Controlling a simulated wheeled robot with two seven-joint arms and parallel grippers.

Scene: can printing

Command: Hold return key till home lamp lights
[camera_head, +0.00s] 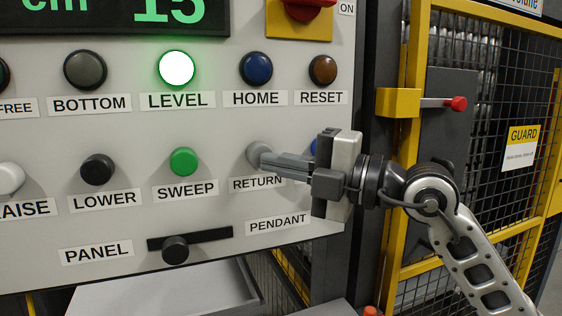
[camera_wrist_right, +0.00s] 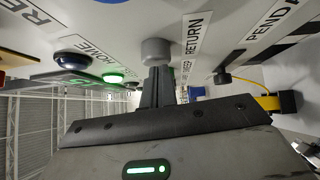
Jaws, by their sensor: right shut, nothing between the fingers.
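The grey return key (camera_head: 256,152) sits above its RETURN label on the panel, and it also shows in the right wrist view (camera_wrist_right: 156,50). My right gripper (camera_head: 266,161) is shut and empty. In the right wrist view, its fingertips (camera_wrist_right: 158,70) meet the key's front face and appear to touch it. How far the key is pressed in, I cannot tell. The home lamp (camera_head: 256,68) is dark blue and unlit, and it looks dark in the right wrist view (camera_wrist_right: 72,57) too. My left gripper is not in view.
The level lamp (camera_head: 176,69) glows white with a green rim. The green sweep key (camera_head: 183,161) and black lower key (camera_head: 97,169) are left of the return key. A blue key is partly hidden behind my gripper. A yellow-framed guard door (camera_head: 452,104) stands at right.

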